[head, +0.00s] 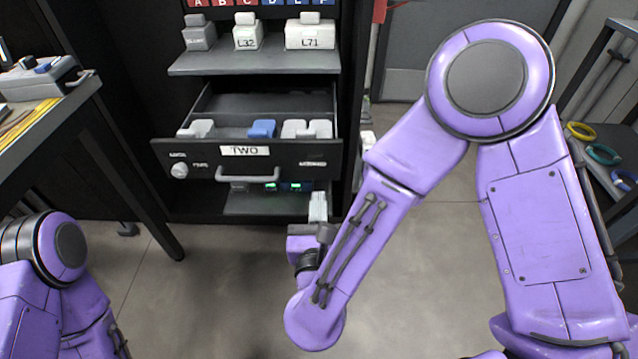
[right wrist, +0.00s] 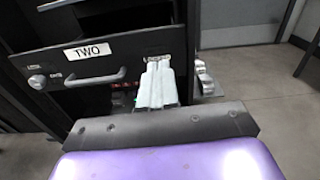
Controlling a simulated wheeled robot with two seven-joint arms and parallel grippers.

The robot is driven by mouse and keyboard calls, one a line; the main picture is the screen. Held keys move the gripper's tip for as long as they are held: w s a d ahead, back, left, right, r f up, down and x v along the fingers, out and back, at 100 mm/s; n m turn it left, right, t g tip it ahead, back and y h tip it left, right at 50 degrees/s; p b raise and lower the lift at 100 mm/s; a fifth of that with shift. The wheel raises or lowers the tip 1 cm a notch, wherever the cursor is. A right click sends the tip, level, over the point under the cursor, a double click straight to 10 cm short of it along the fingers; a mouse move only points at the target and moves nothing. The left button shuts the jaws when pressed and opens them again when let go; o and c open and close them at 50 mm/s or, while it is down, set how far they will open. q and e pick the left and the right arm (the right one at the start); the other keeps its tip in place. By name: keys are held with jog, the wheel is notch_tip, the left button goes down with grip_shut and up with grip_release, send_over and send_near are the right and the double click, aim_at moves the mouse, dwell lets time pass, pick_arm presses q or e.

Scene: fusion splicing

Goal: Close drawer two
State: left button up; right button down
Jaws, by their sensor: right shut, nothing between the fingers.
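Drawer two (head: 282,165) is black with a white "TWO" label and stands pulled out of the black cabinet in the head view. Its grey bar handle (head: 247,178) is on the front, with a round knob at the left. Several white modules and a blue one lie inside. My right gripper (head: 318,208) is shut and empty, near the lower right corner of the drawer front. In the right wrist view its pale fingers (right wrist: 157,85) overlap the right end of the drawer front (right wrist: 150,42), right of the handle (right wrist: 95,79); contact cannot be told. My left gripper is out of view.
A shelf (head: 255,64) above the drawer holds grey and white modules labelled L32 and L71. A workbench (head: 75,100) stands at the left. A rack with coloured rings (head: 603,154) is at the far right. The floor before the cabinet is clear.

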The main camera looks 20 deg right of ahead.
aim_at(320, 145)
jog(key=shift+m, duration=0.3)
jog(key=x, duration=1.4)
jog(key=shift+r+b, duration=0.15)
jog(key=shift+b, duration=0.2)
